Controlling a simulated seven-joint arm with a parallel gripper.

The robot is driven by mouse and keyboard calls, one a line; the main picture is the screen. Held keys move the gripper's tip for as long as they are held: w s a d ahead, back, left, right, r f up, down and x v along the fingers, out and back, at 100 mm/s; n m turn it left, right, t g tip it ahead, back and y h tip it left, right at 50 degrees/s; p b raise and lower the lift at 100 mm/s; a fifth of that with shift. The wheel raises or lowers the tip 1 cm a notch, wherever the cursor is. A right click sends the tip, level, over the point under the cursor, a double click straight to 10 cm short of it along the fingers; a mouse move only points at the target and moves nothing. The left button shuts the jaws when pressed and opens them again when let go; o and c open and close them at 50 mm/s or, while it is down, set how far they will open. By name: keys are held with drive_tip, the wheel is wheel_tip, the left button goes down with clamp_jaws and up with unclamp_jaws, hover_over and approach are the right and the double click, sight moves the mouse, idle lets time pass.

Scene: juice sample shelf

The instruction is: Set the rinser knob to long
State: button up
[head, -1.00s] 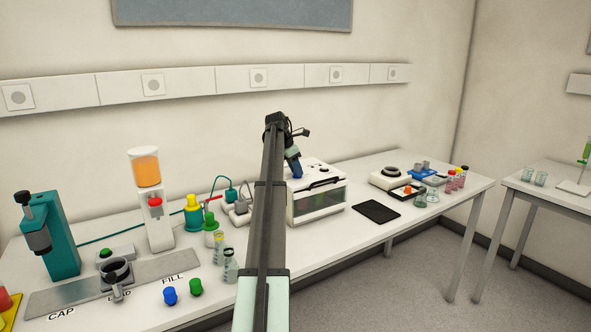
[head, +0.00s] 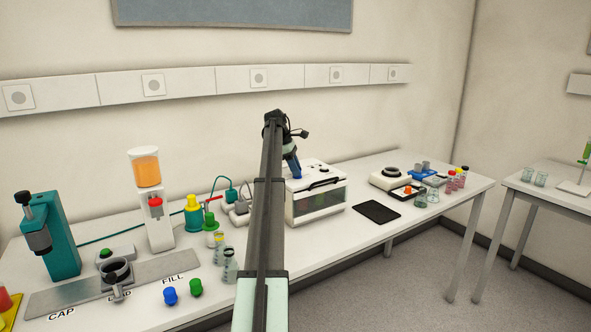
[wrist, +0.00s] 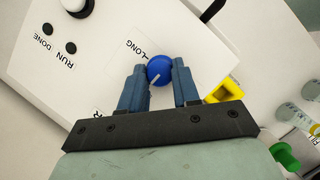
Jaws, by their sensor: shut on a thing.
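The rinser is a white box (head: 318,190) with a glass front, on the long table in the head view. Its top panel (wrist: 85,70) fills much of the wrist view. The round blue rinser knob (wrist: 159,68) has a short white pointer mark on its lower part, towards the lower left. The word LONG is printed to the upper left of the knob; another label is mostly hidden by my left finger. My gripper (wrist: 158,75) has its blue fingers on both sides of the knob, shut on it.
The rinser top also has dark spots marked RUN and DONE (wrist: 43,35). Left of the rinser stand a green-capped bottle (head: 211,230) and flasks (head: 230,265). A black mat (head: 377,212) lies to the right, with a white round-topped device (head: 391,178) behind it.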

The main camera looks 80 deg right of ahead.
drive_tip(key=shift+d+m+y, duration=0.1)
drive_tip(key=shift+m+y, duration=0.3)
drive_tip(key=shift+m, duration=0.6)
drive_tip(key=o, duration=1.1)
drive_tip(key=shift+c, duration=0.2)
drive_tip(key=shift+w+r, duration=0.15)
drive_tip(key=shift+r, duration=0.3)
drive_tip(key=w+d, duration=0.1)
drive_tip(key=w, duration=1.1)
drive_tip(key=shift+d, duration=0.15)
drive_tip(key=shift+r, duration=0.1)
